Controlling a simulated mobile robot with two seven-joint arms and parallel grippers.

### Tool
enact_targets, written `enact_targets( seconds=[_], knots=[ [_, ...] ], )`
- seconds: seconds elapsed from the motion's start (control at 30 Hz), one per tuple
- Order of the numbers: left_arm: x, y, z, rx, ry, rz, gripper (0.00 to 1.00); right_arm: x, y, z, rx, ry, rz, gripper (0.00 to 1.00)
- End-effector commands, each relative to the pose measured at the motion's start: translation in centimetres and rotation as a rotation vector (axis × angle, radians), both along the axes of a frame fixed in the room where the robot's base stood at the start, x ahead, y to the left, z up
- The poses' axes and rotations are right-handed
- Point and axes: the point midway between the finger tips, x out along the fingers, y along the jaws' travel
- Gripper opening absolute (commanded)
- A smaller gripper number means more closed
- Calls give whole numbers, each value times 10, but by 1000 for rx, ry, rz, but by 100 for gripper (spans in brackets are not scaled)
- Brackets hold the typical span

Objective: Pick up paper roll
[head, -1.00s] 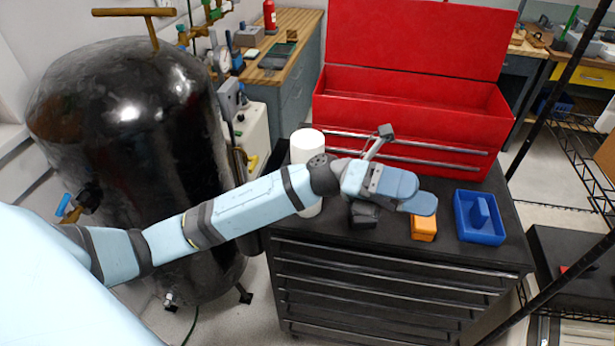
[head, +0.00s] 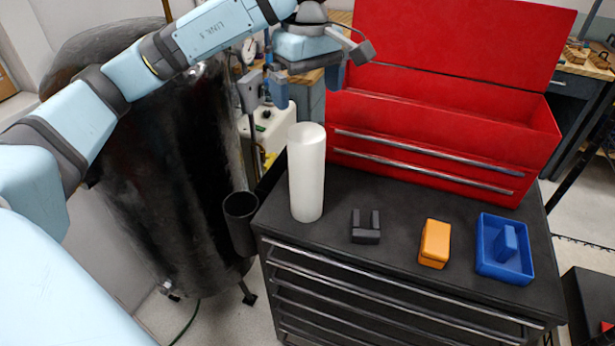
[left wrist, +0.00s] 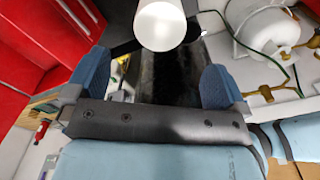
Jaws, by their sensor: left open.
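The paper roll (head: 307,178) is a white cylinder standing upright on the black cabinet top, near its left end, in the head view. In the left wrist view the paper roll (left wrist: 160,24) shows end-on at the top middle, beyond the fingertips and between their lines. My left gripper (head: 307,95) is open and empty, above the roll in the picture and apart from it, pointing down. Its two blue fingers stand wide apart in the left wrist view (left wrist: 153,76). My right gripper is not in view.
A dark holder (head: 366,229), an orange block (head: 434,244) and a blue tray (head: 487,266) stand to the roll's right. The open red toolbox (head: 430,165) is behind them. A black cup (head: 240,222) hangs beside the cabinet's left edge, near the black tank (head: 160,190).

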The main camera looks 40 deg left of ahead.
Motion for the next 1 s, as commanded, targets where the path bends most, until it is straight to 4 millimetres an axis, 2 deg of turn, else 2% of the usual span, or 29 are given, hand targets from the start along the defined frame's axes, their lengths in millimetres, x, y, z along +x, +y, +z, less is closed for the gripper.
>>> enact_targets(
  seconds=[0.1, 0.3, 0.67, 0.9, 1.0],
  knots=[
    [-1, -1, -24, -3, 7, -1, 100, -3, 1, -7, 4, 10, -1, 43],
    [-1, 0, -60, -3, 6, 0, 100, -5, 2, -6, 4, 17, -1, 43],
    [0, 1, -86, -3, 5, 1, 100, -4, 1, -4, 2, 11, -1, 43],
    [0, 3, -122, -4, 6, 0, 100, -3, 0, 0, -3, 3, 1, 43],
    [0, 3, -129, -5, 4, 0, 100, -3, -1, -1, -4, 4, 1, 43]
  ],
)
